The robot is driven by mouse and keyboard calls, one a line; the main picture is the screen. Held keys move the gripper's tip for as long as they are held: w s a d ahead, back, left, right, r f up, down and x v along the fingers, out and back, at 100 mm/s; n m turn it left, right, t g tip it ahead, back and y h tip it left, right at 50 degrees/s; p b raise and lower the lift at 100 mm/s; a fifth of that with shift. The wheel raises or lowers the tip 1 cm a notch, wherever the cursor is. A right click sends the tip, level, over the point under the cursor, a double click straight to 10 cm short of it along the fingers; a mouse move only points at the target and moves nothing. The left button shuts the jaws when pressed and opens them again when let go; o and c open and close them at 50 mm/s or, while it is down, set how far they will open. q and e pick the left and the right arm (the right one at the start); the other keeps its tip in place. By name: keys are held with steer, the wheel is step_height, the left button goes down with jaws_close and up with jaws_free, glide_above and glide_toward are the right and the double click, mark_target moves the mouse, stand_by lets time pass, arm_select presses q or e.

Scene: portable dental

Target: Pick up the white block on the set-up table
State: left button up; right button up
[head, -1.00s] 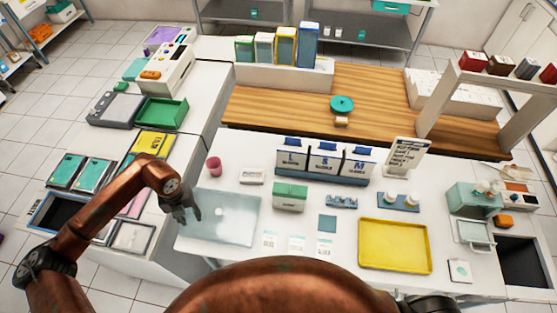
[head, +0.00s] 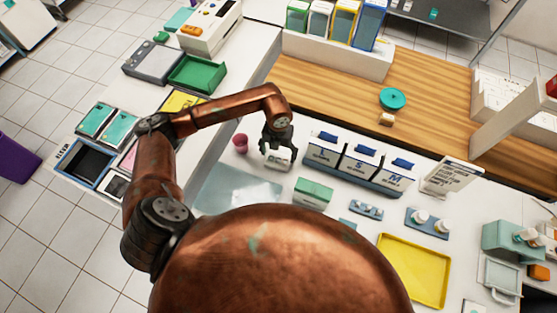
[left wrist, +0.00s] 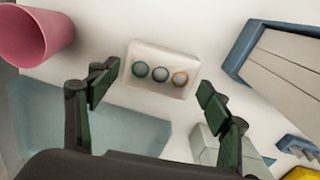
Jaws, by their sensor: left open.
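The white block (head: 279,161) lies on the white set-up table, beside the pink cup (head: 240,143). In the left wrist view the white block (left wrist: 160,69) shows three ring marks, one of them orange, on the face toward the camera. My left gripper (head: 277,153) is at the block in the head view and partly covers it. In the left wrist view my left gripper (left wrist: 152,92) is open, its fingers apart on either side below the block, with nothing between the tips. My right gripper is not in view.
The pink cup also shows in the left wrist view (left wrist: 38,36). A blue rack of labelled boxes (head: 350,176) stands to the right. A green-topped box (head: 313,193) is close in front. A translucent blue-grey mat (head: 222,190) and a yellow tray (head: 413,272) lie on the table.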

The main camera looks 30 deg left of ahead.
mark_target(278, 161)
arm_select(q)
steer(key=o, duration=0.4)
step_height(278, 161, down, 4)
steer(key=shift+s+d+r, duration=0.1)
steer(key=shift+s, duration=0.05)
steer(key=c, duration=1.3)
